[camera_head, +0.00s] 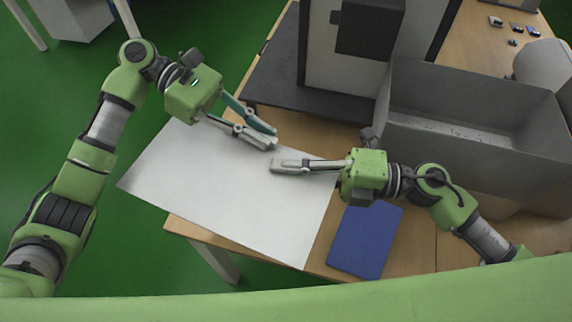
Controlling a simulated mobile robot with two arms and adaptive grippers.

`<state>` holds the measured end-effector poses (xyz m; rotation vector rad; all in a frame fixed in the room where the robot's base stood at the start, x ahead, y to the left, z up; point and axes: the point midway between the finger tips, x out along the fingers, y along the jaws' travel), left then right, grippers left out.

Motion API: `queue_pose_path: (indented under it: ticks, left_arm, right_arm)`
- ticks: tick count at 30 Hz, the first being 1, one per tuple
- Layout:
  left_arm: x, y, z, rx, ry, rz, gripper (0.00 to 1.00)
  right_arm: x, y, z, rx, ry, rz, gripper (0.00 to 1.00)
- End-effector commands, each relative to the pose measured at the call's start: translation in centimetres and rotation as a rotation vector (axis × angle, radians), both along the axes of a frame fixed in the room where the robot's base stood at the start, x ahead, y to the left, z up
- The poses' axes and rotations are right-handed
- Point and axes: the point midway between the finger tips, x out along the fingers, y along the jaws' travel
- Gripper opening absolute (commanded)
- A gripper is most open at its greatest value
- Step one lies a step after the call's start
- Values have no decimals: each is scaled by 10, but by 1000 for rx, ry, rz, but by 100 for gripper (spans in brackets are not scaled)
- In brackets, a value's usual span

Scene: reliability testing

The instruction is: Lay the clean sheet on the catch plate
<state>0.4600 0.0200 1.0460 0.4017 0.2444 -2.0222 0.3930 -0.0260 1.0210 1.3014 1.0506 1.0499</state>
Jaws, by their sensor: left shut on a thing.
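The clean sheet (225,190) is a large white rectangle, hanging out past the table's front left edge. My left gripper (268,137) is shut on its far edge, near the far right corner. My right gripper (275,165) is at the sheet's right side, its fingertips over or at the sheet. Its fingers appear edge-on, so I cannot tell whether they are open or hold the sheet. The dark flat plate at the foot of the test rig, apparently the catch plate (283,84), lies bare just beyond my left gripper. The sheet is not on it.
The upright rig (318,50) with a dark block (370,28) rises from the plate. A grey open bin (480,160) stands to the right, close to my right gripper. A blue folder or pad (365,240) lies at the table's front edge. Small items lie far right.

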Motion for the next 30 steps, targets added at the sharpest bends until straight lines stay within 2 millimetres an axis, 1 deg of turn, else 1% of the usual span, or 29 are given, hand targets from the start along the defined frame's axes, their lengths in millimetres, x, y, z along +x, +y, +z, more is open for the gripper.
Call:
queue_pose_path:
  ticks: [4,5,6,7,16,20,23,30]
  left_arm:
    - [0,0,0,1,0,0,0]
    - [0,0,0,2,-1,0,16]
    - [0,0,0,2,-1,0,26]
    - [0,0,0,2,-1,0,30]
    - [0,0,0,1,0,0,30]
    - [4,6,2,2,-1,2,30]
    - [10,18,8,2,-1,3,30]
    - [33,60,28,2,-1,3,30]
  right_arm:
    - [0,0,0,1,0,0,0]
    - [0,0,1,1,0,0,0]
    - [0,0,1,1,0,0,0]
    - [0,0,1,1,0,0,0]
    - [0,0,1,1,0,0,0]
    - [0,0,0,1,0,0,0]
    - [0,0,0,1,0,0,0]
    - [0,0,0,1,0,0,0]
